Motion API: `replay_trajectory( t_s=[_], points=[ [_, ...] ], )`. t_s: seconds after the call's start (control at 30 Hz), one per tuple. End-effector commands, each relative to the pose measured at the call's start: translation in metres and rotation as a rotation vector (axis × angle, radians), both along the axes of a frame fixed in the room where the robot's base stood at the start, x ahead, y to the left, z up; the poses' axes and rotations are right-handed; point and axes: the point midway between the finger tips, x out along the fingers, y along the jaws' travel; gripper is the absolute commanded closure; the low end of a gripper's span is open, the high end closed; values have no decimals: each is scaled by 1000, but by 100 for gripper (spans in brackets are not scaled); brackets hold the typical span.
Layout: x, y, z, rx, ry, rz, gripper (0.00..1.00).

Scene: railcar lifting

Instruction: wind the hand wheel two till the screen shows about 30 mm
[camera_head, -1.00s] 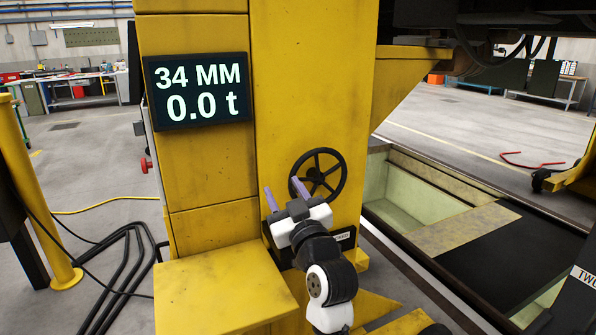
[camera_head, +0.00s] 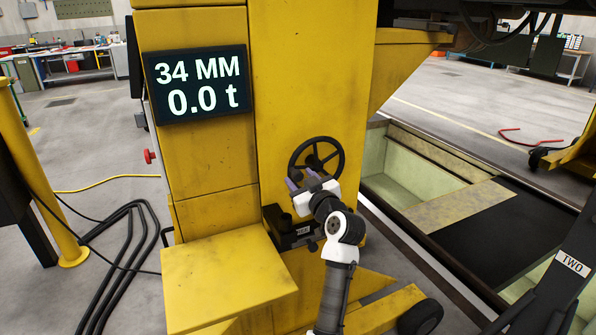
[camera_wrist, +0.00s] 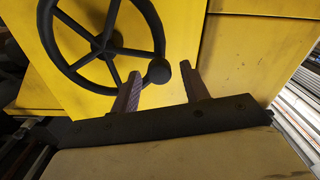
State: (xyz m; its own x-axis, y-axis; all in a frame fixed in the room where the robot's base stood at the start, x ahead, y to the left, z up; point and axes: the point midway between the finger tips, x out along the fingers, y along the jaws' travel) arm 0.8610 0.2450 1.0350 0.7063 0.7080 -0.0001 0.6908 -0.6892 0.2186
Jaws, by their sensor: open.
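The black spoked hand wheel (camera_head: 316,160) is mounted on the yellow jack column, and its left and lower part is partly hidden by my gripper in the head view. In the wrist view the hand wheel (camera_wrist: 103,45) fills the upper left, with its round knob (camera_wrist: 159,71) at the lower right of the rim. My gripper (camera_head: 299,180) is open; in the wrist view its fingers (camera_wrist: 160,88) stand on either side of the knob, which looks to lie between or just beyond the tips. Contact cannot be told. The screen (camera_head: 197,84) reads 34 MM and 0.0 t.
A black box (camera_head: 290,228) sits on the column below the wheel. A yellow ledge (camera_head: 228,268) juts out at the lower left of it. A sign reading TWO (camera_head: 571,265) stands at the right. An open pit (camera_head: 410,170) lies right of the column.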

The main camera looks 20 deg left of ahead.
Motion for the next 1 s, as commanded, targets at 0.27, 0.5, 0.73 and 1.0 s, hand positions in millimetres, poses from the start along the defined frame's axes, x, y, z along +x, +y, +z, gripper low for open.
replay_trajectory(
  t_s=[0.27, 0.5, 0.73, 1.0],
  points=[
    [15, 15, 0, 0, 0, -1, 55],
    [16, 15, 0, -1, -1, -1, 55],
    [16, 15, 0, -1, -1, -1, 82],
    [16, 15, 0, 0, 0, -1, 100]
  ],
)
